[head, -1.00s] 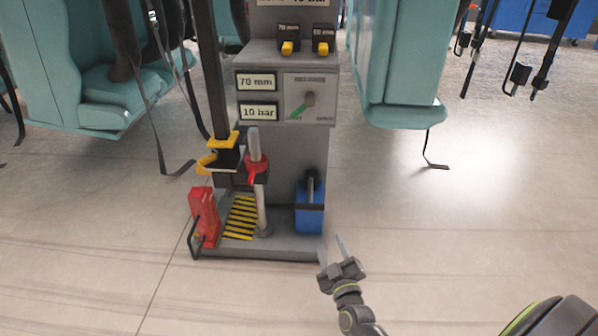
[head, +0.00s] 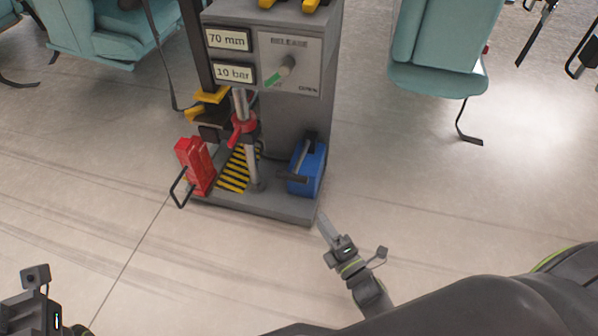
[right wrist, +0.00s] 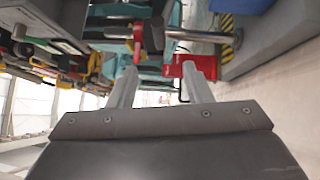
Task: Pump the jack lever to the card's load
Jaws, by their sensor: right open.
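The blue hand pump (head: 311,169) of the jack sits on the right of the stand's base in the head view, with a grey and dark lever part (head: 303,153) on it. The readouts show 70 mm (head: 228,39) and 10 bar (head: 233,73). The load card is not readable in the current views. My right gripper (head: 326,224) is open and empty, just in front of the base's right corner and apart from the pump. Its two spread fingers show in the right wrist view (right wrist: 160,85). My left gripper (head: 22,308) is partly cut off at the lower left; its jaws are unclear.
A release knob (head: 286,66) is on the grey panel. A red block (head: 195,165) with a black handle stands at the base's left, beside the post with a red collar (head: 243,130). Teal seats (head: 440,60) stand behind. The floor in front is clear.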

